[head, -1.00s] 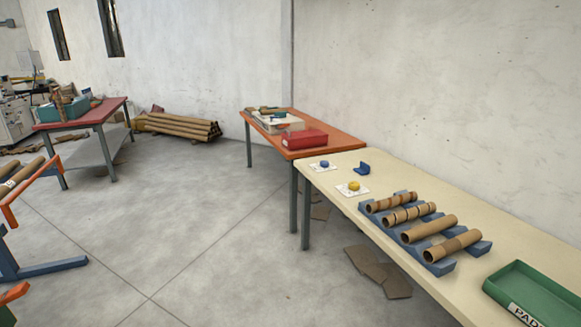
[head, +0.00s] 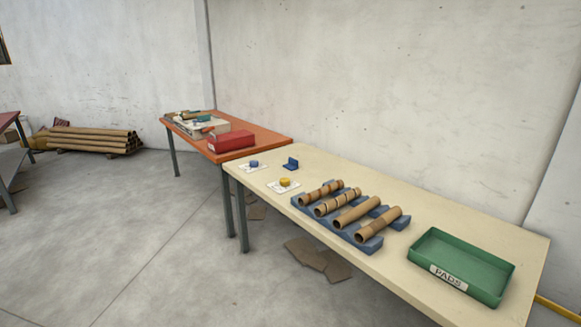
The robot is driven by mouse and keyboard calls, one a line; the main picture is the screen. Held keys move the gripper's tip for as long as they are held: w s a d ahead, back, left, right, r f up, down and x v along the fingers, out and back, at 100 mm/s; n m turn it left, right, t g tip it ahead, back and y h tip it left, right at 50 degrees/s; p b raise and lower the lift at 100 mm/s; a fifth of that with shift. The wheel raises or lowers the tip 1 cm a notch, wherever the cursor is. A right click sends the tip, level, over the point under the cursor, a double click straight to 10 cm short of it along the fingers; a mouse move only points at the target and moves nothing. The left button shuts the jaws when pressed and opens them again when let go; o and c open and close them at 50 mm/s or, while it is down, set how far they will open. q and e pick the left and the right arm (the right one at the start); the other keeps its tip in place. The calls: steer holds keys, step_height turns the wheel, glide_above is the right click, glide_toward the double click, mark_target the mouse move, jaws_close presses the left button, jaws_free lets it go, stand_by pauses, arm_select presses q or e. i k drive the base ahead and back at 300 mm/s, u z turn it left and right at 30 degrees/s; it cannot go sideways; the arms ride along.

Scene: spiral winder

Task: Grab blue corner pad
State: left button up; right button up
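The blue corner pad (head: 291,164) is a small L-shaped piece. It stands on the far end of the cream table (head: 420,290), near the table's back edge. A small round blue item (head: 253,164) on a white card lies to its left, and a round yellow item (head: 285,182) on a white card lies in front of it. Neither of my grippers is in the head view.
Cardboard tubes (head: 352,212) lie in a blue cradle (head: 368,245) mid-table. A green tray (head: 457,252) labelled PADS stands at the right. An orange table (head: 272,144) with a red box (head: 231,141) adjoins the far end. The floor at left is open.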

mark_target(292, 165)
steer(key=u, duration=1.05)
steer(key=i, duration=4.55)
steer(key=z, duration=4)
